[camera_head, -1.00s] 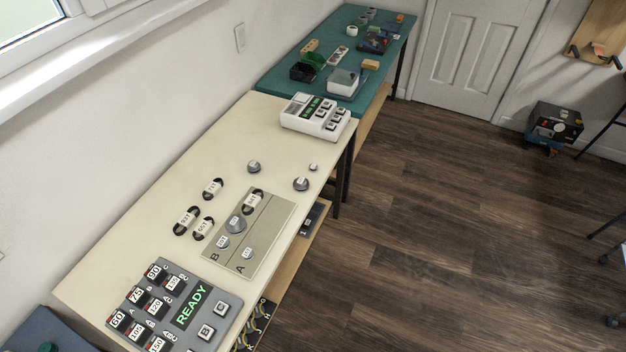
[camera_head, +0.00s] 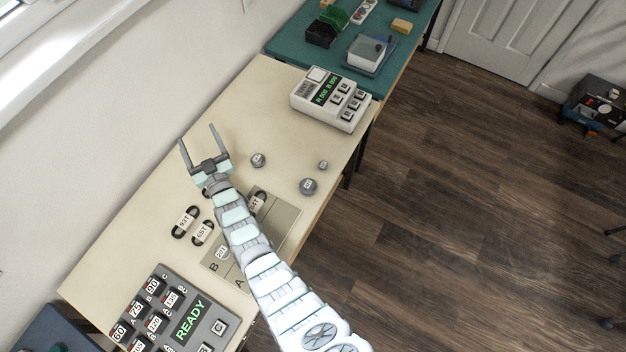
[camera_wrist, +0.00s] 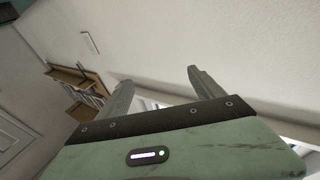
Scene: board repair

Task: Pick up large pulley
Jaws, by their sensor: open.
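Three loose grey pulleys lie on the cream table: one pulley (camera_head: 258,160) left of the others, a bigger one (camera_head: 309,186) near the front edge, and a small one (camera_head: 323,165) beyond it. The bigger one looks the largest of those three. My gripper (camera_head: 198,134) is open and empty, raised over the table left of the pulleys, with its fingers toward the wall. In the wrist view my gripper (camera_wrist: 157,76) has nothing between its fingers. My arm hides part of the A/B board (camera_head: 283,218) and the large pulley on it.
Belts (camera_head: 185,222) lie left of my arm. A grey READY panel (camera_head: 217,327) sits at the near end. A white keypad device (camera_head: 331,99) stands at the far end. A teal bench (camera_head: 290,42) with bins lies beyond. The wall is close on the left.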

